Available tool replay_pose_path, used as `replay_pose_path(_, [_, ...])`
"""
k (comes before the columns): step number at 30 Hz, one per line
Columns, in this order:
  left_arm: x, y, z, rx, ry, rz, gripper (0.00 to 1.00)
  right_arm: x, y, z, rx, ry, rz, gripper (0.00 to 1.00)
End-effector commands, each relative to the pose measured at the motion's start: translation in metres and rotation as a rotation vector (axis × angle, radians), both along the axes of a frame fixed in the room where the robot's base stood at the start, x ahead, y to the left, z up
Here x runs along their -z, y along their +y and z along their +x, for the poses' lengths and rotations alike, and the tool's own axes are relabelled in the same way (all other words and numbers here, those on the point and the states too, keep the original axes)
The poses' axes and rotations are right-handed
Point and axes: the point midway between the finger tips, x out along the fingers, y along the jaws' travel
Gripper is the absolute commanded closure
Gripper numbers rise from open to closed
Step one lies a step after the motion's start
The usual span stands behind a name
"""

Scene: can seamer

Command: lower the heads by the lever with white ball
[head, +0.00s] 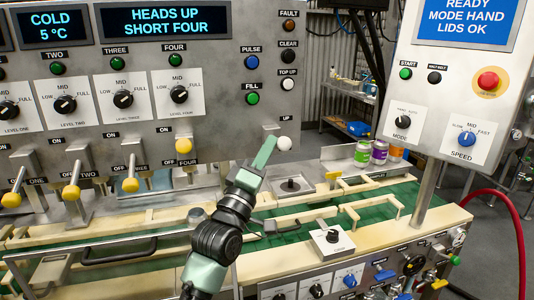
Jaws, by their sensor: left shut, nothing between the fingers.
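The lever's white ball (284,143) stands out from the grey machine panel, just under a small UP label. The lever's arm behind the ball is hard to see. My left gripper (270,143) comes up from below with its pale green fingers shut and empty. Its fingertips are just left of the white ball, very close in the picture; I cannot tell whether they touch it. The display (164,20) reads "HEADS UP SHORT FOUR". The right gripper is not in view.
Yellow-ball levers (130,185) line the panel to the left, with rotary knobs (124,99) above. A green conveyor (370,208) with cream guide rails runs below. Several coloured cans (379,152) stand at its far side. A control box (461,85) on a post is at right.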

Motion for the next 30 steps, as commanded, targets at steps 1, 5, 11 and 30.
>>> replay_pose_path(1, [0.013, -0.002, -0.001, 0.004, -0.001, -0.003, 1.00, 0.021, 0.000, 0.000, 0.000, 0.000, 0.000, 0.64])
replay_pose_path(5, [0.028, 0.000, 0.000, 0.000, -0.079, 0.036, 1.00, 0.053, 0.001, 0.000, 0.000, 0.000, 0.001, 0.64])
replay_pose_path(11, [0.033, -0.001, 0.000, 0.002, -0.231, 0.089, 1.00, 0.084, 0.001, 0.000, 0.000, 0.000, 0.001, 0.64])
replay_pose_path(30, [0.069, 0.024, -0.040, 0.002, -0.220, 0.081, 1.00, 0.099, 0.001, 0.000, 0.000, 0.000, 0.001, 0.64])
